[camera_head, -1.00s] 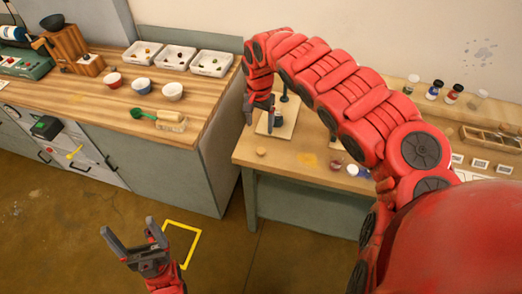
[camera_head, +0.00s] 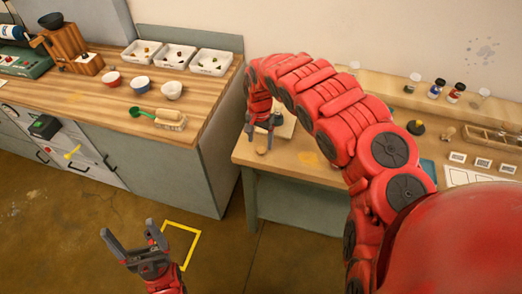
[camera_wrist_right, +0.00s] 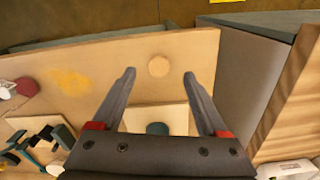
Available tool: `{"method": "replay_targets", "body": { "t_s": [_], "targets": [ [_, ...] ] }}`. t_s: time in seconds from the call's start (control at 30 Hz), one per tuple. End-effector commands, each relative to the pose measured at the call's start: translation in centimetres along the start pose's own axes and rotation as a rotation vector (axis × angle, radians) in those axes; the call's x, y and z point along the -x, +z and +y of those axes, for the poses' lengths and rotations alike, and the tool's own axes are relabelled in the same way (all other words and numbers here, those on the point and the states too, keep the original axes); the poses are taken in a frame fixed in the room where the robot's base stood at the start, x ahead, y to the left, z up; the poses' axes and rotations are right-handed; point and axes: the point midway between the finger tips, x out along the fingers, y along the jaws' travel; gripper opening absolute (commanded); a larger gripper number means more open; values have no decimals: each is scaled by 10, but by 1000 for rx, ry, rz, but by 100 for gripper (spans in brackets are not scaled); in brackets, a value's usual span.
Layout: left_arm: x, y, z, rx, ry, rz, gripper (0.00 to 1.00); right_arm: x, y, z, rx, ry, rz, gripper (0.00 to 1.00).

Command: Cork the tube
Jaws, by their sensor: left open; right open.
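A round tan cork (camera_head: 262,152) lies near the left front of the right-hand table. In the right wrist view the cork (camera_wrist_right: 158,66) sits between and slightly beyond the fingertips, apart from both. My right gripper (camera_head: 260,136) is open and empty, pointing down above the cork; its fingers also show in the right wrist view (camera_wrist_right: 160,76). My left gripper (camera_head: 127,228) is open and empty over the floor, far from the table. I cannot make out the tube; the right arm hides much of the table.
A pale board (camera_wrist_right: 178,116) with a round teal part lies beside the cork. A dark clamp-like fixture (camera_wrist_right: 42,138) stands further left in the wrist view. Jars (camera_head: 436,90) and a wooden rack (camera_head: 490,138) stand at the right. The left counter (camera_head: 75,110) holds bowls and trays.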

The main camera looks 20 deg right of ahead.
Motion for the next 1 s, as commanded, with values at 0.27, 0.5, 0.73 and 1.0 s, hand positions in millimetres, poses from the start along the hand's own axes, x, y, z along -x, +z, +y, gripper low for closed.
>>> {"method": "replay_targets", "body": {
  "t_s": [0.27, 0.5, 0.73, 1.0],
  "targets": [
    [-17, -3, -1, 0, 0, 0, 86, -27, -3, 0, -2, -3, -4, 76],
    [-20, -3, -1, 0, 0, 0, 86, -46, -3, 0, -2, 0, -2, 76],
    [-19, -3, -1, 0, 0, 0, 86, -48, -4, 1, -2, 0, -1, 76],
    [-19, -3, -1, 0, 0, 0, 86, -47, -4, 1, -1, 0, -1, 57]
  ]
}}
